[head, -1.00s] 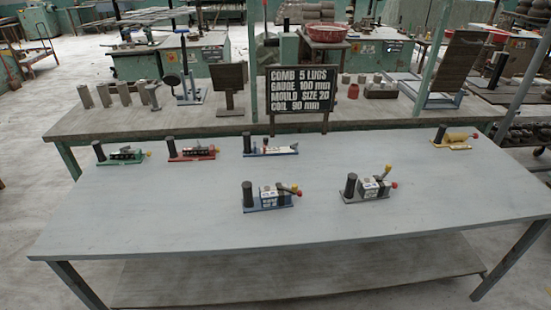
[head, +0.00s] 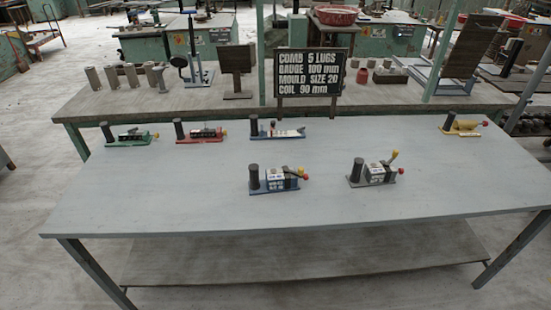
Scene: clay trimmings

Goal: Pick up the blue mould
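Two blue-based devices stand on the grey table (head: 200,213). The front blue one (head: 280,187) sits near the table's middle, with a black upright cylinder at its left, a pale block with dark markings, and a lever with yellow and red ends at its right. The back blue one (head: 283,134) is flatter, with a black cylinder at its left and a pale top piece. I cannot tell for certain from looks alone which is the mould; the front one has the block-like body. Neither of my grippers is in view, and nothing covers either device.
A grey-based device (head: 374,177) stands right of the front blue one. Green (head: 131,140), red (head: 202,136) and yellow (head: 461,126) devices line the far edge. A black sign (head: 310,72) stands behind, on a bench with several cylinders. The table's front strip is clear.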

